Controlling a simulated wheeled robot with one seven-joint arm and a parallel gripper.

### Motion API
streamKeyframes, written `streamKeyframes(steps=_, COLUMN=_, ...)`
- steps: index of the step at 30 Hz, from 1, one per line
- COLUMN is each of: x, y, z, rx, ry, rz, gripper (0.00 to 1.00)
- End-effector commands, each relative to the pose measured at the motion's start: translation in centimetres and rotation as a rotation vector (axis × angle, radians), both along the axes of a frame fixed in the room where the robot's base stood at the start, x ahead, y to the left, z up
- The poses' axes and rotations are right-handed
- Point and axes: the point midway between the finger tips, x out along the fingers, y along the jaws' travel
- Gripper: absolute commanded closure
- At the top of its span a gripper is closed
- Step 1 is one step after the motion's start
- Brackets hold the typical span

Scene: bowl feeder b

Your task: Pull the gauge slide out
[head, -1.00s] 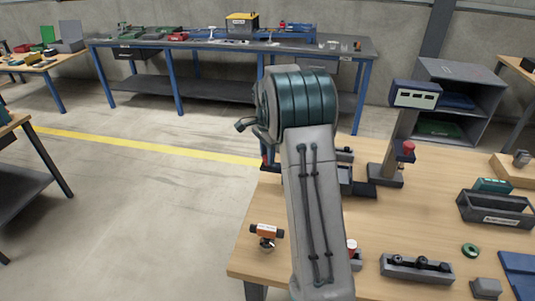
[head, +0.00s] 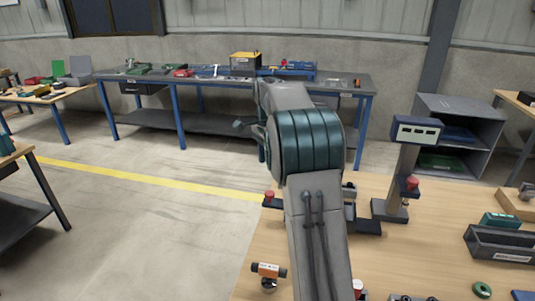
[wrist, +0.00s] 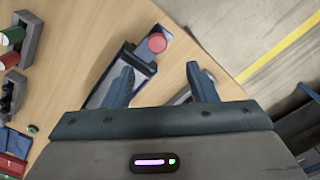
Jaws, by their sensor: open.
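A flat slide plate with a round red knob (wrist: 157,43) sticks out of a dark rail-like housing (wrist: 128,78) in the wrist view; this looks like the gauge slide. The same red knob (head: 269,195) shows in the head view at the bench's left edge, just left of my arm, which hides the middle of the fixture. My gripper (wrist: 162,78) is open in the wrist view.
A display stand (head: 413,135) with another red knob stands right of the fixture. A dark bin (head: 500,243) is farther right. An orange-and-black part (head: 269,270) sits near the bench's left edge. Bare wood (wrist: 85,45) lies left of the housing in the wrist view.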

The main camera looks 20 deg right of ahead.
Motion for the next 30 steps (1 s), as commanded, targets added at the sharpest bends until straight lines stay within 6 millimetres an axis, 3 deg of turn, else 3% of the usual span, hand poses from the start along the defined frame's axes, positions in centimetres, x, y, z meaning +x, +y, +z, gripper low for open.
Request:
streamKeyframes(steps=7, x=0.0, y=0.1, z=2.7, rx=0.0, ry=0.0, rz=0.002, gripper=0.48)
streamKeyframes(steps=23, x=0.0, y=0.1, z=2.9, rx=0.0, ry=0.0, rz=0.004, gripper=0.48)
streamKeyframes(steps=26, x=-0.7, y=0.5, z=3.3, rx=0.001, ry=-0.007, rz=0.035, gripper=0.48)
streamKeyframes(steps=30, x=-3.3, y=2.0, z=4.5, rx=-0.001, ry=-0.035, rz=0.156, gripper=0.48)
